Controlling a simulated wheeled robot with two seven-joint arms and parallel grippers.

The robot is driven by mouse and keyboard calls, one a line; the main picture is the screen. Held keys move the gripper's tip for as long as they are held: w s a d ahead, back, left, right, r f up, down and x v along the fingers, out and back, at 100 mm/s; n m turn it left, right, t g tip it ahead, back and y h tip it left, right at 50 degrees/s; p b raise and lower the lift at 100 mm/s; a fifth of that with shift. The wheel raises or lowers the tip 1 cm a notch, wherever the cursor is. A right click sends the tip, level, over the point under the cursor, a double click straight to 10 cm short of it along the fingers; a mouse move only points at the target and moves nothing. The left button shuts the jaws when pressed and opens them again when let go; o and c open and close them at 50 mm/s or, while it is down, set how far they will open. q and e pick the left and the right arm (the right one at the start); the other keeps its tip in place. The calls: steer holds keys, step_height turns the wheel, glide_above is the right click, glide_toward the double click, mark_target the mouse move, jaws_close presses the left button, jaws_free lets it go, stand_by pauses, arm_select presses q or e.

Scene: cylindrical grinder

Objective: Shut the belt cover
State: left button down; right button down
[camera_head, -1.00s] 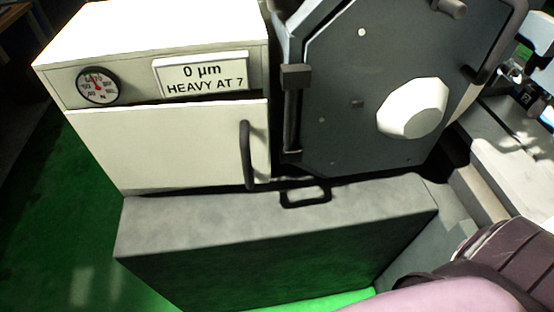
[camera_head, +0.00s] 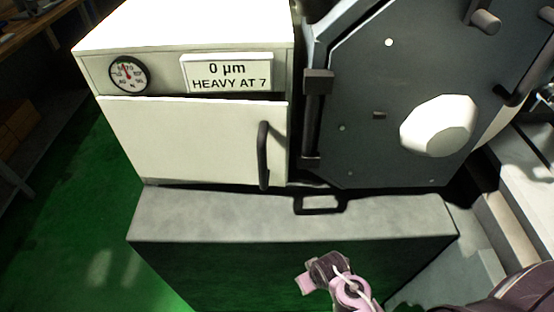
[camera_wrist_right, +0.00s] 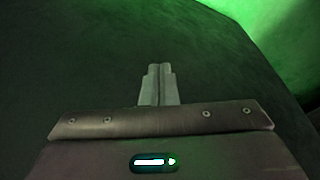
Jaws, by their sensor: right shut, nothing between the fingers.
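No part is labelled as the belt cover. A cream panel (camera_head: 190,142) with an upright black handle (camera_head: 263,155) fronts the cream cabinet, with a dark gap along its top edge. To its right, a dark grey octagonal cover (camera_head: 385,130) with a pale knob stands on black hinges at its left edge. I cannot tell which is the belt cover. My right gripper (camera_wrist_right: 159,70) is shut and empty in the wrist view, in front of a dark greenish surface. Pinkish parts of my right arm show low in the head view. My left gripper is out of view.
A gauge (camera_head: 128,74) and a sign (camera_head: 227,73) are above the panel. Green floor (camera_head: 75,215) is clear at left.

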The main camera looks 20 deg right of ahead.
step_height(320, 180, up, 11)
steer(key=w+t, duration=0.1)
steer(key=w, duration=0.1)
steer(key=m+t+h, duration=0.6)
steer(key=t+h, duration=0.1)
steer(key=t, duration=0.6)
glide_toward(279, 150)
steer(key=b+x, duration=0.5)
steer(key=shift+w+f+b, duration=0.15)
steer(key=shift+w+b, duration=0.15)
steer(key=shift+w+d+m, duration=0.3)
steer(key=shift+w, duration=0.3)
